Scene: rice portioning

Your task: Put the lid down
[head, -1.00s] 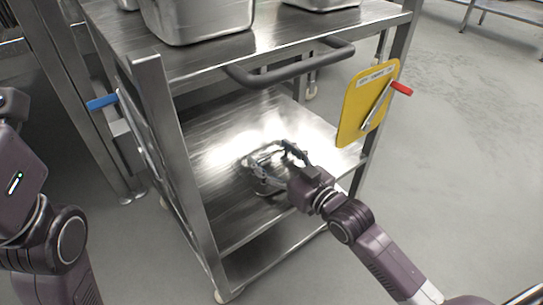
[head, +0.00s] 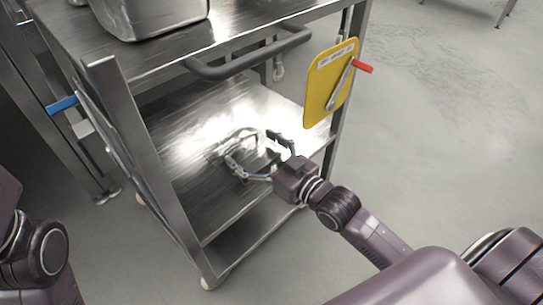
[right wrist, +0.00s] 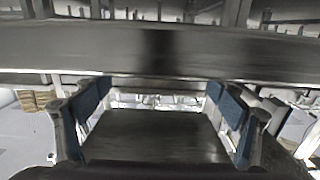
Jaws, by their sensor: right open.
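My right gripper (head: 250,147) reaches over the trolley's lower shelf (head: 185,135), its two fingers spread apart with nothing clearly held. The right wrist view shows the blue-padded fingers (right wrist: 160,112) wide apart, with a dark flat metal surface between and beyond them. I cannot tell whether that surface is lid or shelf. In the head view a pale, shiny curved outline lies by the fingertips; glare hides whether it is the lid or a reflection. My left arm shows at the left edge; its gripper is out of view.
A steel pan (head: 150,14) stands on the trolley's top shelf. The grey push handle (head: 250,58) runs above the lower shelf. A yellow board (head: 328,85) with a red-ended clamp (head: 362,66) hangs at the right post. Open floor lies to the right.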

